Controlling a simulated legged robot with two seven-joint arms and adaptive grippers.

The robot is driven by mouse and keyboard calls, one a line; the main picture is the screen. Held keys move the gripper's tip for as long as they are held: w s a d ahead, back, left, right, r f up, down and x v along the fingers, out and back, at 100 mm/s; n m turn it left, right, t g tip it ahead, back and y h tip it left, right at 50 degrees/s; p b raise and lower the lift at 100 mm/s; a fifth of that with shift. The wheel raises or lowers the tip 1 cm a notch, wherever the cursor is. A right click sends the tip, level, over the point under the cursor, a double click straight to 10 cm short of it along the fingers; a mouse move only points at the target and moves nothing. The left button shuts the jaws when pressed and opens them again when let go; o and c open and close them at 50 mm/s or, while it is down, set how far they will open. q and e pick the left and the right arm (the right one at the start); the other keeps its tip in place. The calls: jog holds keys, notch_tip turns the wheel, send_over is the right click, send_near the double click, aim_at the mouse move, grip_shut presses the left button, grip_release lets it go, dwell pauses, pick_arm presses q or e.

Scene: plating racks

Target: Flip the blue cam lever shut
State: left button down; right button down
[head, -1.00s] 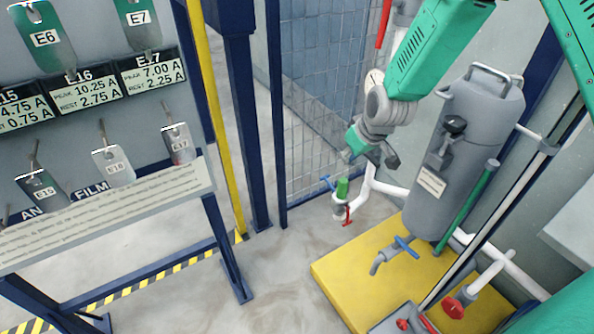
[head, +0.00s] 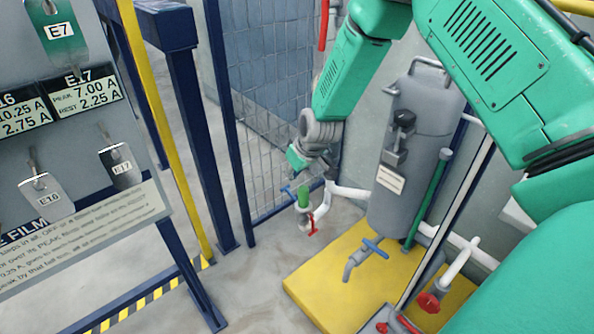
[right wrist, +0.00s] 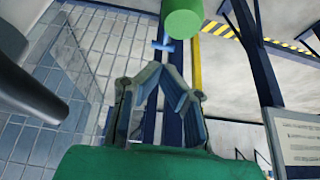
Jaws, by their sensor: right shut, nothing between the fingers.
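A small coupling with a green cylinder (head: 304,197) on top stands at the end of a white pipe. The blue cam lever (head: 288,191) sticks out from its upper left side. A red lever (head: 313,223) hangs at its lower right. My right gripper (head: 314,172) is just above the coupling, shut and empty, and seems apart from the lever. In the right wrist view, the closed fingertips (right wrist: 160,70) point toward the blue lever (right wrist: 163,46), beside the green cylinder (right wrist: 183,20). My left gripper is not in view.
A grey tank (head: 412,160) stands right of the coupling. A tap with a blue handle (head: 374,248) sits over the yellow platform (head: 310,285). A mesh fence (head: 255,120) is behind, and a tag rack (head: 95,215) is at left. Bare floor lies between rack and platform.

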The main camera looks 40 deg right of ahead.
aim_at(286, 187)
jog(key=b+x, duration=0.1)
jog(key=x, duration=0.2)
jog(key=b+x, duration=0.1)
jog(key=x, duration=0.2)
jog(key=shift+s+a, duration=0.1)
jog(key=shift+a, duration=0.1)
jog(key=shift+d, duration=0.1)
